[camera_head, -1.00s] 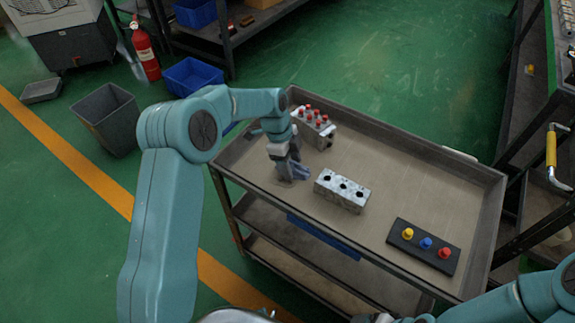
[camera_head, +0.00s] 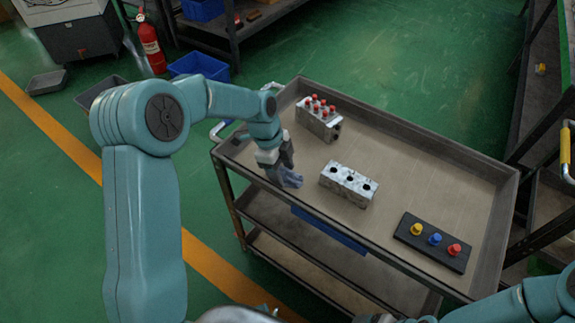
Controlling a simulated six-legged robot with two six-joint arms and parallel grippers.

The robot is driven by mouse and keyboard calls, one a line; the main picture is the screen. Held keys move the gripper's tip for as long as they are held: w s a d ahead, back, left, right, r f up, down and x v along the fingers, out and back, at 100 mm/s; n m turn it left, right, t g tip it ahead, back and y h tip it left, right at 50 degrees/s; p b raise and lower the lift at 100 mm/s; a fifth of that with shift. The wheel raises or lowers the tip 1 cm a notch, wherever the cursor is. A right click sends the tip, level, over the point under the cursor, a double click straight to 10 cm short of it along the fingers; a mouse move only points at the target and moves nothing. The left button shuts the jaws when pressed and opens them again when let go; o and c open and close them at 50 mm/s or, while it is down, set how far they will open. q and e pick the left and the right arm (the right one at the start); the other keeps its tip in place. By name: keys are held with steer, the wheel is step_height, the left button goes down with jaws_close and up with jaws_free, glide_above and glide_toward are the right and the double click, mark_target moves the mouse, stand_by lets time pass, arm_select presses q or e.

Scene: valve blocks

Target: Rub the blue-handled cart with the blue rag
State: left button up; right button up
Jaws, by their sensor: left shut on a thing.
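The blue-handled cart (camera_head: 440,163) is a grey cart with a raised-rim top and lower shelves. Its pale blue handle (camera_head: 217,131) shows at the left end, partly behind my arm. The blue rag (camera_head: 287,178) is a crumpled grey-blue cloth at the cart's top surface, near the left front rim. My left gripper (camera_head: 279,165) points down and is shut on the rag; its fingertips are partly hidden by the cloth. My right arm comes in at the bottom right; only a grey end part (camera_head: 378,318) shows at the lower edge, and its fingers are out of sight.
On the cart top are a block with red-topped pegs (camera_head: 318,122), a metal block with holes (camera_head: 347,184) just right of the rag, and a dark panel with yellow, blue and red knobs (camera_head: 432,242). The right part of the top is mostly bare. A yellow-handled cart (camera_head: 568,150) stands right.

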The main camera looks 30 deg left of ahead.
arm_select(q)
steer(key=shift+s+f, duration=0.25)
steer(key=shift+s, duration=0.75)
steer(key=shift+a+r, duration=0.1)
steer(key=shift+r, duration=0.35)
step_height(320, 180, up, 4)
steer(key=p, duration=0.3)
steer(key=shift+r, duration=0.15)
steer(key=shift+w+r+p, duration=0.2)
steer(key=shift+r+p, duration=0.3)
steer(key=shift+r, duration=0.05)
steer(key=shift+s, duration=0.1)
steer(key=shift+r, duration=0.1)
